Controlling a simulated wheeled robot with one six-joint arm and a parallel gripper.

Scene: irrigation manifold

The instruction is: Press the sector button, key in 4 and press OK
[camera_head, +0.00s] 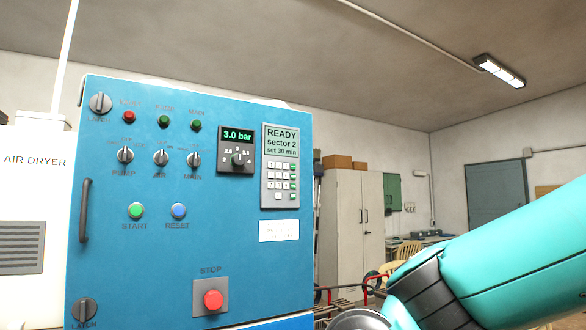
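A grey keypad panel (280,184) is on the upper right of a blue cabinet's front. Its display (282,140) reads "READY", "sector 2", "set 30 min". Below the display are rows of small pale keys with a column of green keys (293,176) on the right. The key labels are too small to read, so I cannot tell which is the sector button, 4 or OK. My teal and black arm enters at the lower right, apart from the keypad. My gripper is not in view.
The blue cabinet (150,270) also bears a 3.0 bar gauge unit (236,150), a green START button (135,210), a blue RESET button (179,210), a red STOP button (213,299) and several knobs. A handle (85,210) sticks out at left. A locker (350,225) stands behind.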

